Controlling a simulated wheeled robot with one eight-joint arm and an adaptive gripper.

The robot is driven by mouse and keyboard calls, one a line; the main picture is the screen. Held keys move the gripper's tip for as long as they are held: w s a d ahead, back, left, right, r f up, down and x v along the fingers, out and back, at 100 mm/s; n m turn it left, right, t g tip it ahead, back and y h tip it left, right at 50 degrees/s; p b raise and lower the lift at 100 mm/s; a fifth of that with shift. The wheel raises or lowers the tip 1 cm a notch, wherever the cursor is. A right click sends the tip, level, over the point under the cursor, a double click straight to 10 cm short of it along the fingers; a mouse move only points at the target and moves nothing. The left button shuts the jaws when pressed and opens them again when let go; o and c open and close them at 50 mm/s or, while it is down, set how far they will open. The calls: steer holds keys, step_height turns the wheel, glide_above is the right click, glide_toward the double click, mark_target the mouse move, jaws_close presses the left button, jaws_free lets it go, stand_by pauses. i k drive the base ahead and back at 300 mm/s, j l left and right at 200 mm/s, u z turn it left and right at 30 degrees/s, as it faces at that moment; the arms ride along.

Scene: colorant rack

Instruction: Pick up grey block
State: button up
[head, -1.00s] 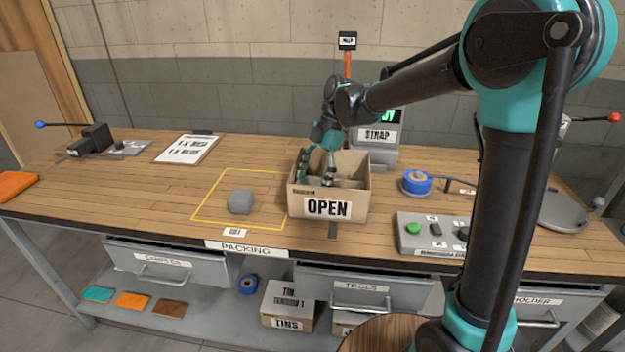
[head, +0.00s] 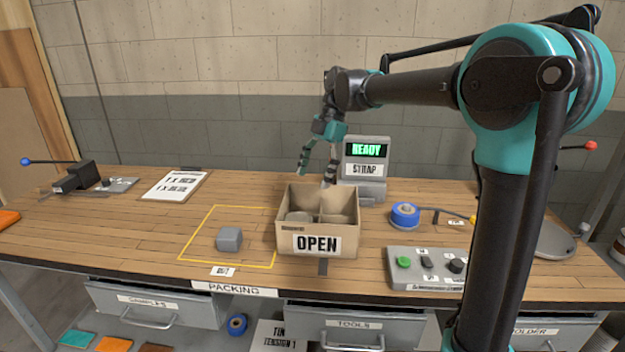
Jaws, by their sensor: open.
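The grey block (head: 229,239) sits on the wooden bench, inside the yellow outlined square, left of the cardboard box. My gripper (head: 318,180) is open and empty, with its fingers pointing down over the back of the box marked OPEN (head: 291,247). It is above and to the right of the grey block, well apart from it. The box has dividers and holds a round greyish thing in its left compartment, partly hidden by the front wall.
The strap machine (head: 365,171) reads READY behind the box. A blue tape roll (head: 404,215) and a button panel (head: 425,268) lie to the right. A clipboard (head: 173,185) and a black clamp with a blue-knobbed lever (head: 75,177) are at left. The bench around the block is clear.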

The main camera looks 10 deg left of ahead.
mark_target(229, 240)
steer(key=u, duration=1.35)
